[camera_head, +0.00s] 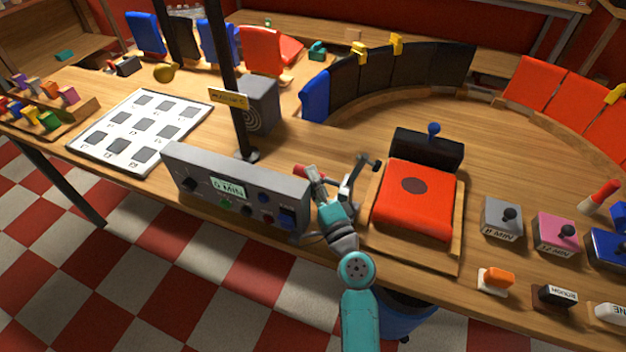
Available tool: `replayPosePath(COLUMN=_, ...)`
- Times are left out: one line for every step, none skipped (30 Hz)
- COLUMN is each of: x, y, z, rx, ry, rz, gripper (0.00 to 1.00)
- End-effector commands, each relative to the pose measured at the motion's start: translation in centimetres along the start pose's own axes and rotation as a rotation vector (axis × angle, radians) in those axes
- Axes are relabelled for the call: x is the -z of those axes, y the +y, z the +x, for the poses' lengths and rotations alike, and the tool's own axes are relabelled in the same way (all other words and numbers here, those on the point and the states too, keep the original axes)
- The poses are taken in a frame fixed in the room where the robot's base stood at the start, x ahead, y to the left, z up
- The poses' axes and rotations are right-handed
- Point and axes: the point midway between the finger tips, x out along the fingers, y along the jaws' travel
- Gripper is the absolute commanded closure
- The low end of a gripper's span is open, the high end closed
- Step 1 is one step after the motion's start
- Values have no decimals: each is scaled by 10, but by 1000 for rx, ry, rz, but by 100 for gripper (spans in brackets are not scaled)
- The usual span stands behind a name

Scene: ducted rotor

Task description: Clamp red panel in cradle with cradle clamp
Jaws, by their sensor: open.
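The red panel (416,206) lies flat, dark round patch up, in the wooden cradle (447,252). What looks like the cradle clamp, with a red handle (308,172) and a grey metal arm with a dark tip (369,162), stands at the cradle's left side. The dark tip is at the cradle's left edge, apart from the middle of the panel. My gripper (326,205) is open at the red handle, left of the cradle. My gripper partly hides the clamp's lower part, and I cannot tell whether they touch.
A grey control box (236,190) stands close left of my gripper. A black block with a blue knob (428,150) is behind the panel. Several switch boxes (502,217) line the right. A dark post (231,80) rises behind the control box.

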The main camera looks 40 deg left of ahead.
Motion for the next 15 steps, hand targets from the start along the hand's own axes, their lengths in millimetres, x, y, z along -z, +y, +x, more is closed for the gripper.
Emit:
replayPosePath(x=0, y=0, z=2, rx=0, ry=0, rz=0, gripper=46)
replayPosePath(x=0, y=0, z=2, rx=1, ry=0, rz=0, gripper=46)
replayPosePath(x=0, y=0, z=2, rx=1, ry=0, rz=0, gripper=46)
replayPosePath(x=0, y=0, z=2, rx=1, ry=0, rz=0, gripper=46)
replayPosePath(x=0, y=0, z=2, rx=1, ry=0, rz=0, gripper=46)
replayPosePath(x=0, y=0, z=2, rx=1, ry=0, rz=0, gripper=46)
replayPosePath(x=0, y=0, z=2, rx=1, ry=0, rz=0, gripper=46)
replayPosePath(x=0, y=0, z=2, rx=1, ry=0, rz=0, gripper=46)
replayPosePath(x=0, y=0, z=2, rx=1, ry=0, rz=0, gripper=49)
replayPosePath(x=0, y=0, z=2, rx=1, ry=0, rz=0, gripper=56)
replayPosePath(x=0, y=0, z=2, rx=1, ry=0, rz=0, gripper=64)
replayPosePath(x=0, y=0, z=2, rx=1, ry=0, rz=0, gripper=74)
replayPosePath(x=0, y=0, z=2, rx=1, ry=0, rz=0, gripper=81)
replayPosePath(x=0, y=0, z=2, rx=1, ry=0, rz=0, gripper=89)
replayPosePath(x=0, y=0, z=2, rx=1, ry=0, rz=0, gripper=99)
